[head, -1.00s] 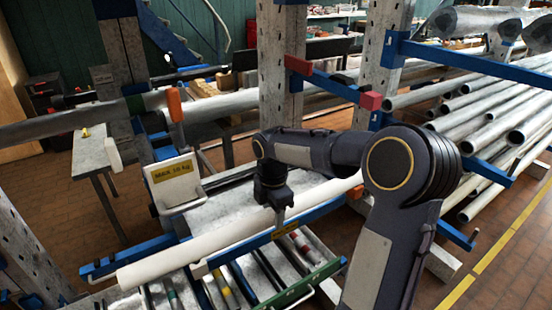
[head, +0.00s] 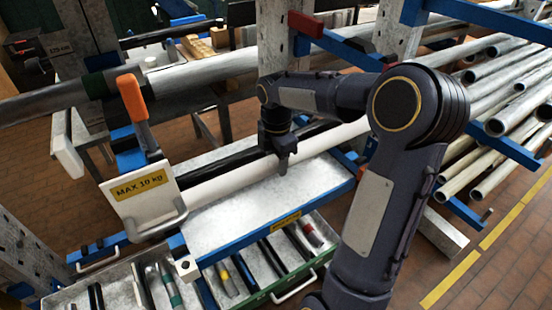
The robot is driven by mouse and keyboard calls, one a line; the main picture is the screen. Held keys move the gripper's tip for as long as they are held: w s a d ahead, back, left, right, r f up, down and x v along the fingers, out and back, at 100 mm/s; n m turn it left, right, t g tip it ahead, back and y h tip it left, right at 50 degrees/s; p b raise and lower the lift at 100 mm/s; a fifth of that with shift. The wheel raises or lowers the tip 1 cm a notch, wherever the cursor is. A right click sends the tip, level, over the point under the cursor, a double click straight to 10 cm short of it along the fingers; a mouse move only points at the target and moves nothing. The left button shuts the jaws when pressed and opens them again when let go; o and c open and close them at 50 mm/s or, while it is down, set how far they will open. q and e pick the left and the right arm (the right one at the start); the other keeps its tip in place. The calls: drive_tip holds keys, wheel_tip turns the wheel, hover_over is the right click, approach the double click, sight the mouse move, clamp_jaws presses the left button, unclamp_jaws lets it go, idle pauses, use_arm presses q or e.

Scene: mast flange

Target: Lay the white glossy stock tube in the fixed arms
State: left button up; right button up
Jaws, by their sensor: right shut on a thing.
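The white glossy stock tube (head: 235,181) lies slanted across the middle, just in front of a black tube. Its left end is hidden behind the plate marked MAX 10 kg. My right gripper (head: 283,168) is shut on the tube from above, near its middle. I cannot tell whether the tube touches the surface below. Blue arms show on the posts, one with dark red ends (head: 340,45) at the upper right. I cannot tell which are the fixed arms. My left gripper is not in view.
The white plate (head: 142,194) with an orange handle (head: 132,98) stands at the tube's left end. A grey shelf (head: 225,225) lies in front, above an open drawer (head: 62,297) of short rods. Steel pipes (head: 510,120) fill the right rack. A large grey pipe (head: 210,70) crosses behind.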

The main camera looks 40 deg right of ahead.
drive_tip(key=shift+f+b, duration=3.1)
drive_tip(key=shift+f, duration=1.65)
drive_tip(key=o, duration=1.4)
drive_tip(key=shift+o, duration=0.2)
drive_tip(key=shift+s, duration=0.1)
wheel_tip(320, 180, up, 8)
drive_tip(key=shift+f+p, duration=0.1)
drive_tip(key=shift+p, duration=0.25)
